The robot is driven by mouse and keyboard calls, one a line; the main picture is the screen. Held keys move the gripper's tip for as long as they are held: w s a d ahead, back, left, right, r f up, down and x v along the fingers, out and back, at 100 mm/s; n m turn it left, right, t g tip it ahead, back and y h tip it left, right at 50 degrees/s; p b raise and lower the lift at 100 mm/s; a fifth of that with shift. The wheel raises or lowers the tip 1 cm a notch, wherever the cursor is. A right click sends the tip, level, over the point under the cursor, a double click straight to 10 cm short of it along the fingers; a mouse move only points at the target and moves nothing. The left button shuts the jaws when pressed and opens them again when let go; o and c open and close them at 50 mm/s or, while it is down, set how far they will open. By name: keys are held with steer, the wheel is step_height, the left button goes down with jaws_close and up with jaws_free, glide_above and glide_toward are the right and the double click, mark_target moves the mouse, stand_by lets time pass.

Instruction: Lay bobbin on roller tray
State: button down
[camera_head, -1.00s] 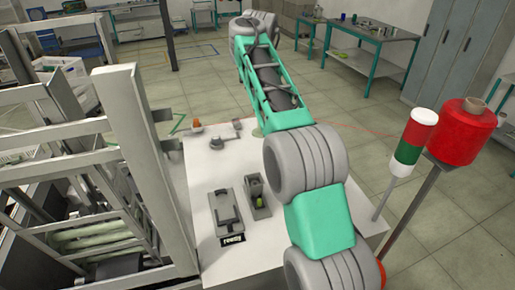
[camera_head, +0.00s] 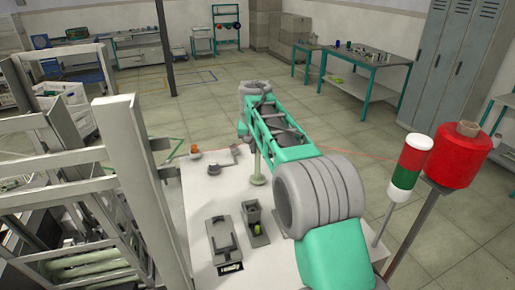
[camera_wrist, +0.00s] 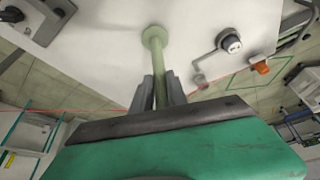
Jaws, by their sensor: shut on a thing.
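My gripper (camera_wrist: 161,82) is shut on a pale green bobbin (camera_wrist: 157,48), its two grey fingers on either side of the shaft. The bobbin's round flange end points away from the gripper in the wrist view. In the head view the bobbin (camera_head: 258,168) hangs upright below my arm, over the far part of the white table top; I cannot tell whether it touches.
The white table (camera_head: 200,200) bears a grey fixture (camera_head: 224,240), a grey holder (camera_head: 254,222), a small grey knob device and an orange button (camera_head: 195,149). A tall metal frame (camera_head: 125,165) borders the left. A red-green signal lamp (camera_head: 408,165) and red spool (camera_head: 459,155) stand right.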

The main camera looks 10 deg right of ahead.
steer(key=shift+f, duration=0.1)
steer(key=shift+f, duration=0.15)
steer(key=c, duration=1.3)
jaws_free()
steer(key=shift+b, duration=0.35)
